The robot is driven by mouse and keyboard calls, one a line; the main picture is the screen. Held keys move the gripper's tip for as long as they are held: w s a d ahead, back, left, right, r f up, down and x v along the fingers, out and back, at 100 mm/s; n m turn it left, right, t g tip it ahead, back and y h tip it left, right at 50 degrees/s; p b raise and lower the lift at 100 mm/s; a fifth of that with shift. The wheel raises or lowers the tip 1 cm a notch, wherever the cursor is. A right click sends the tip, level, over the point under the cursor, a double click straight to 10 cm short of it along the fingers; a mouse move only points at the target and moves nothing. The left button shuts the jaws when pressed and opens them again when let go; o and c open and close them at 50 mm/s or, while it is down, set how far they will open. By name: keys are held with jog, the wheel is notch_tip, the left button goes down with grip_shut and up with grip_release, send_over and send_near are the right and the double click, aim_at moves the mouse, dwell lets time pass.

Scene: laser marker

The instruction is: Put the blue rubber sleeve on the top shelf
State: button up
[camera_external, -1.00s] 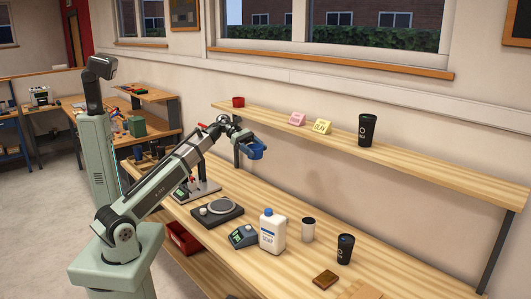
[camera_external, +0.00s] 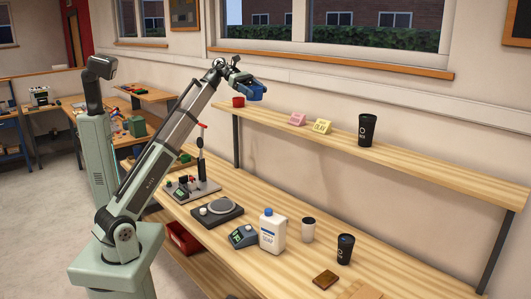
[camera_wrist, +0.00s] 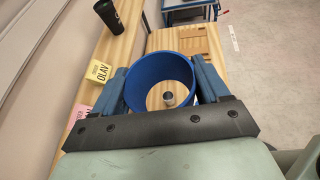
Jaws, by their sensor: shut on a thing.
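The blue rubber sleeve (camera_wrist: 132,94) is a wide open ring held between the two fingers of my gripper (camera_wrist: 160,85) in the wrist view. In the external view my gripper (camera_external: 250,90) is raised at the left end of the top shelf (camera_external: 430,168), with the blue sleeve (camera_external: 252,92) in its jaws. The sleeve appears at or above the shelf's height. Whether it is over the shelf board or in front of its edge is hard to tell.
The top shelf holds a red cup (camera_external: 238,101), a pink card (camera_external: 297,119), a yellow card (camera_external: 322,126) and a black cup (camera_external: 367,129). The shelf's right part is clear.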

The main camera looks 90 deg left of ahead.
jog(key=s+a+n+t+y, duration=0.25)
jog(key=a+n+y, duration=0.2)
jog(key=a, duration=3.45)
jog(key=shift+y, duration=0.35)
jog(key=shift+s+f, duration=0.2)
jog(key=shift+f, duration=3.65)
jog(key=shift+s+f, duration=0.2)
jog(key=shift+f, duration=3.6)
jog(key=shift+f, duration=0.1)
jog(key=o, duration=1.1)
jog(key=shift+a, duration=0.1)
